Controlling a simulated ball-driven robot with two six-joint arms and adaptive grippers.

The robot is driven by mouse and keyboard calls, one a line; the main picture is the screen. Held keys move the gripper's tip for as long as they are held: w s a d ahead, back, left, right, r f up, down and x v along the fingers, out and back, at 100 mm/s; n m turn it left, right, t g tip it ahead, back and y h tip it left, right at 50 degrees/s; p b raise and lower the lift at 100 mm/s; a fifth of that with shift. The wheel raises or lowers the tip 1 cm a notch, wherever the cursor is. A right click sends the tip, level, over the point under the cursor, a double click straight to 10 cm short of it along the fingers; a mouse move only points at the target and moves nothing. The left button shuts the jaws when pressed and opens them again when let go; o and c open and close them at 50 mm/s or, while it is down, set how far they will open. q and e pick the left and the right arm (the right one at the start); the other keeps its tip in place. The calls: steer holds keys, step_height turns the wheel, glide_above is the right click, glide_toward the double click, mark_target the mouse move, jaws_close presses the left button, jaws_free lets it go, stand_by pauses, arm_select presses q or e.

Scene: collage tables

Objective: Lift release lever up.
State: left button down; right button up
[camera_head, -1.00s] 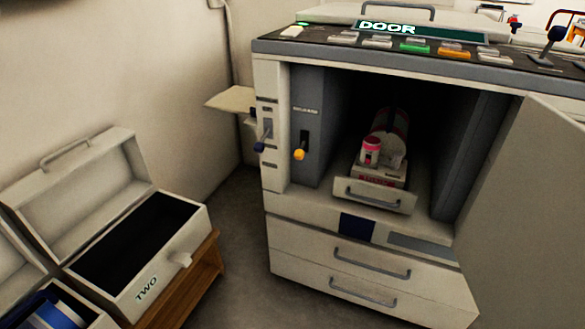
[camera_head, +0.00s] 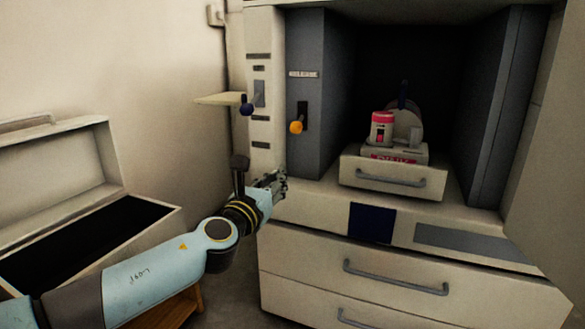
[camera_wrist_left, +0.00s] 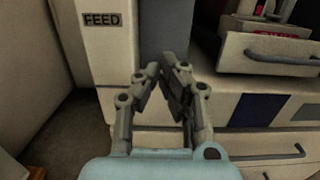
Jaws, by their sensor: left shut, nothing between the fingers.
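The release lever (camera_head: 296,127) has an orange-yellow knob and a dark slot on the grey panel inside the left edge of the cabinet opening. A small label sits above it. The knob is at the lower part of the slot. My left gripper (camera_head: 280,180) is below and slightly left of the lever, apart from it, near the cabinet's front corner. In the left wrist view its fingers (camera_wrist_left: 163,69) are drawn together and hold nothing. The lever does not show in that view. My right gripper is not in view.
A blue-knobbed lever (camera_head: 246,107) is on the cabinet's left front strip. A small drawer (camera_head: 392,179) with a pink-capped container (camera_head: 382,127) above it juts from the opening. The open door (camera_head: 550,170) stands at right. An open box (camera_head: 75,190) is at left.

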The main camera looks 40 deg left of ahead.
mark_target(300, 153)
arm_select(q)
steer(key=shift+r, duration=0.25)
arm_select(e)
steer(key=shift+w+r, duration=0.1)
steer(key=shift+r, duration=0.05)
